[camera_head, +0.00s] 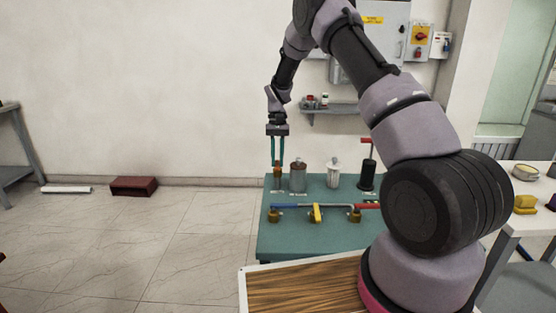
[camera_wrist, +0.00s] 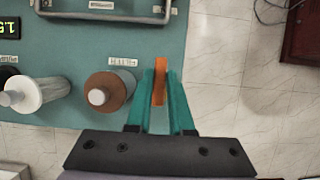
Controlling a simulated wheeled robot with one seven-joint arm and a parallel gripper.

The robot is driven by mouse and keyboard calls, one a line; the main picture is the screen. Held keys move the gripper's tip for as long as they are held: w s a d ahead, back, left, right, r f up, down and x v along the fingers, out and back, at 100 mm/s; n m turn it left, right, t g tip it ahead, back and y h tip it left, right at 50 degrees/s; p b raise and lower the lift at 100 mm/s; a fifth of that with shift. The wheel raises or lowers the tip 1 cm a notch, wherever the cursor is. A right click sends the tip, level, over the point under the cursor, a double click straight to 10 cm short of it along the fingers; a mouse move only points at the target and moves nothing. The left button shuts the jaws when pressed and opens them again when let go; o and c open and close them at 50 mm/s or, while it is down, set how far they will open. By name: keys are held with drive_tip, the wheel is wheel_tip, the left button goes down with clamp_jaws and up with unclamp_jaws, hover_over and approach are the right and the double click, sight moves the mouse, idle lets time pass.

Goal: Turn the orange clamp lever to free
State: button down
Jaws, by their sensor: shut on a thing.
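My gripper (camera_head: 277,163) reaches down at the back left corner of the teal bench. Its two green fingers point down over the orange clamp lever (camera_head: 277,170). In the wrist view, my gripper (camera_wrist: 160,75) is shut on the orange lever (camera_wrist: 159,82), a narrow upright strip between the fingertips. The lever is beside a brown round bushing (camera_wrist: 108,92) that has a pale knob on top. The lever's lower mount is hidden, and I cannot tell its marked position.
The teal bench (camera_head: 285,240) also holds a grey canister (camera_head: 298,178), a white insulator (camera_head: 333,178), and a black post (camera_head: 367,178) with a red handle. Open floor lies left.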

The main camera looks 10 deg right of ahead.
idle(0.4)
drive_tip(key=c, duration=0.8)
unclamp_jaws()
drive_tip(key=shift+r, duration=0.1)
drive_tip(key=v, duration=1)
drive_tip(key=shift+r, duration=0.3)
drive_tip(key=shift+w+d+r, duration=0.1)
drive_tip(key=shift+r, duration=0.05)
